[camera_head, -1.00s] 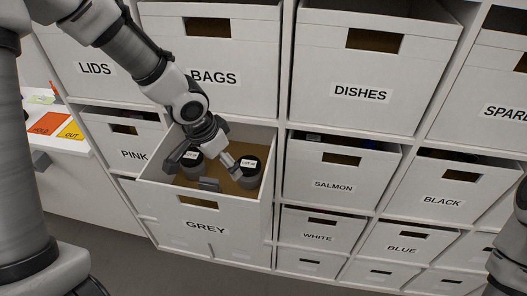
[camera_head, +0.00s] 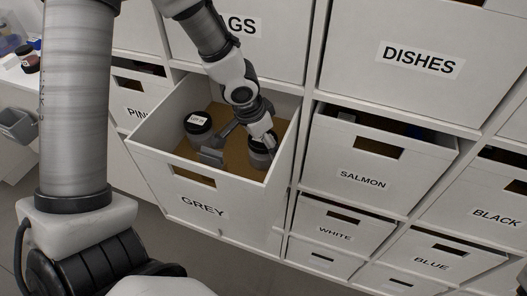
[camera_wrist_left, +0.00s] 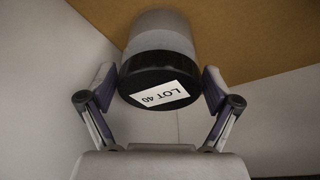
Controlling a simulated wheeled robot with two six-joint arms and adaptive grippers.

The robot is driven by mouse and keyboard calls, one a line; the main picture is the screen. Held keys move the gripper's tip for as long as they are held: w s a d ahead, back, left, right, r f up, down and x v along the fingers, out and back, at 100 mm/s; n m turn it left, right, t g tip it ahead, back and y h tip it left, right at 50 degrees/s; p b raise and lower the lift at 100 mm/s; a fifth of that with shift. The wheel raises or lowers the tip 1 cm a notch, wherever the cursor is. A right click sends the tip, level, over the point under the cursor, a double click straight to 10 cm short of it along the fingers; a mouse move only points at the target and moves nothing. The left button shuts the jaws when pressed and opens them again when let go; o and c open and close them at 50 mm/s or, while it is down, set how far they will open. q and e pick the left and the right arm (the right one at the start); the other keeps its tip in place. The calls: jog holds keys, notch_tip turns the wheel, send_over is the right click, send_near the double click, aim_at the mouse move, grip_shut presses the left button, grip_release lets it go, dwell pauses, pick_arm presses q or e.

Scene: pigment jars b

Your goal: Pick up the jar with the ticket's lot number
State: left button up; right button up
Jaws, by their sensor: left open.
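The pulled-out GREY drawer (camera_head: 165,185) holds two dark-lidded jars. One jar (camera_head: 198,127) stands at the drawer's left side, with a white label on its lid too small to read. The other jar (camera_head: 262,156) stands at the right, partly hidden by my left gripper (camera_head: 240,147). In the left wrist view this jar (camera_wrist_left: 158,72) has a black lid labelled LOT 40 and a grey body. The open left gripper (camera_wrist_left: 160,98) has one finger on each side of its lid. My right gripper is out of view. No ticket shows.
Drawers marked SALMON (camera_head: 362,180), WHITE (camera_head: 335,234), BLUE (camera_head: 431,264) and BLACK (camera_head: 496,216) lie to the right. The DISHES box (camera_head: 418,60) is above. The grey drawer's walls surround the gripper. A white table with small items is at far left.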

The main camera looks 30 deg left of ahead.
pick_arm(q)
jog(key=shift+x, duration=1.15)
jog(key=shift+r, duration=0.1)
jog(key=c, duration=1)
jog(key=shift+r, duration=0.1)
